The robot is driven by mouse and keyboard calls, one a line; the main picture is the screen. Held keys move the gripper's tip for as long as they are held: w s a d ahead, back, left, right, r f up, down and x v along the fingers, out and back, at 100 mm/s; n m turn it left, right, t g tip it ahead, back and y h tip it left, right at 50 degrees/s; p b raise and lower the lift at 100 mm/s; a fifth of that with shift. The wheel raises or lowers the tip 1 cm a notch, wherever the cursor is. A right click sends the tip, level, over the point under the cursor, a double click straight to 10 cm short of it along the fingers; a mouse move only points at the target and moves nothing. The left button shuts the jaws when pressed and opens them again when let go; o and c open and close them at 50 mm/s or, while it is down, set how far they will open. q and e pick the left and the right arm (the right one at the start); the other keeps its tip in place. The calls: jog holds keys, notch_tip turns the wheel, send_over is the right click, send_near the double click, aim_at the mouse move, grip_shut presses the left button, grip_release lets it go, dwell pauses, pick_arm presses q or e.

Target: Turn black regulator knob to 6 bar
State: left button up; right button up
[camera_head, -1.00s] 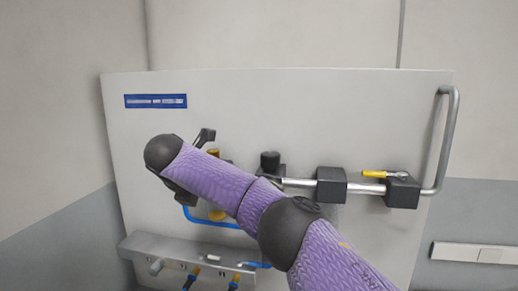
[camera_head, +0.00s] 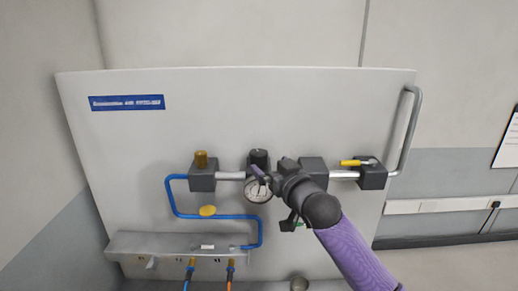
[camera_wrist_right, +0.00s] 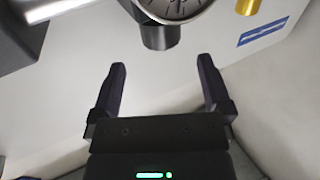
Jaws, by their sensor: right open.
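The black regulator knob (camera_head: 259,158) stands upright on the panel, above a round white gauge (camera_head: 258,192). In the right wrist view the knob (camera_wrist_right: 156,37) shows upside down, below part of the gauge (camera_wrist_right: 175,6). My right gripper (camera_head: 268,168) is in front of the regulator, just right of the knob and partly over the gauge. In the right wrist view its fingers (camera_wrist_right: 162,66) are spread and empty. The knob is ahead of the tips, between them in the picture, apart from both. The gauge reading is too small to tell. My left gripper is not in view.
A yellow-topped valve (camera_head: 201,163) is left of the regulator, and a yellow lever (camera_head: 354,162) is to the right. A blue hose (camera_head: 190,214) loops below. A grey ledge (camera_head: 125,246) juts from the panel's lower left, and a bar handle (camera_head: 411,130) is at its right edge.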

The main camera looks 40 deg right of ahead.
aim_at(260, 159)
jog(key=p+x, duration=0.1)
jog(key=x, duration=0.6)
jog(key=c, duration=1.3)
jog(key=shift+o, duration=0.2)
jog(key=shift+a+r+m+h+p, duration=0.2)
jog(key=shift+m+h+p, duration=0.1)
jog(key=shift+p, duration=0.15)
jog(key=shift+m+g+h, duration=0.3)
jog(key=shift+m+h, duration=0.1)
jog(key=shift+h, duration=0.2)
jog(key=shift+f+m+h, duration=0.1)
jog(key=shift+m+h, duration=0.3)
jog(key=shift+h, duration=0.2)
jog(key=shift+d+m+g+h, duration=0.1)
jog(key=shift+m+g+h, duration=0.4)
jog(key=shift+g+h, duration=0.25)
jog(key=o, duration=1.3)
jog(key=shift+c, duration=0.2)
jog(key=shift+f, duration=0.1)
